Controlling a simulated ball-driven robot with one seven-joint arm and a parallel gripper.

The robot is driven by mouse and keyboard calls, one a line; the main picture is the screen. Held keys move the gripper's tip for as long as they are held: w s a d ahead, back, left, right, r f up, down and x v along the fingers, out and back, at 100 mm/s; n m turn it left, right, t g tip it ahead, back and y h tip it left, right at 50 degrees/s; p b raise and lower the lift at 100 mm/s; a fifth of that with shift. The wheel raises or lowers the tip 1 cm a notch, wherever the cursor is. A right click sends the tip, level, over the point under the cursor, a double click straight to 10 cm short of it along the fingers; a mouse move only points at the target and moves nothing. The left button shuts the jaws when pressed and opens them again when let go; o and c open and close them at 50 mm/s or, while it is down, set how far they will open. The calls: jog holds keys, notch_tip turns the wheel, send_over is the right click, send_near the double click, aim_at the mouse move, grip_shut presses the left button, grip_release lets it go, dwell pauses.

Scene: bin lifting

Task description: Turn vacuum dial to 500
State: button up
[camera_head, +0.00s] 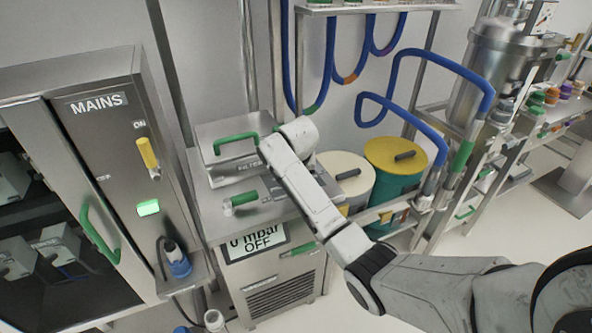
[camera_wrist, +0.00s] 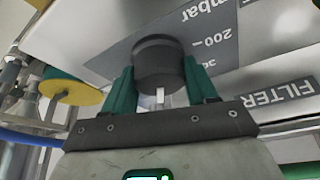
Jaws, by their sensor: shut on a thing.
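The vacuum dial is a dark round knob (camera_wrist: 158,62) in the wrist view, in front of a grey scale plate (camera_wrist: 215,45) printed "mbar" and "200". Another number is partly covered. My gripper (camera_wrist: 160,78) has its two green fingers on either side of the knob, shut on it. A small white mark shows on the knob's near side. In the head view my arm hides the knob and fingers. The steel vacuum unit's display (camera_head: 256,241) there reads "0 mbar OFF".
A "FILTER" box (camera_head: 232,150) with a green handle sits on the unit. The "MAINS" cabinet (camera_head: 110,150) stands left, with a yellow switch (camera_head: 148,154) and lit green indicator. Drums with yellow (camera_head: 396,155) and cream lids stand behind my arm. Clear floor shows lower right.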

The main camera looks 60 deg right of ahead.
jog(key=shift+m+p, duration=0.35)
jog(key=shift+m, duration=0.45)
jog(key=shift+g+h, duration=0.3)
jog(key=o, duration=1)
jog(key=v, duration=1)
jog(key=shift+r, duration=0.4)
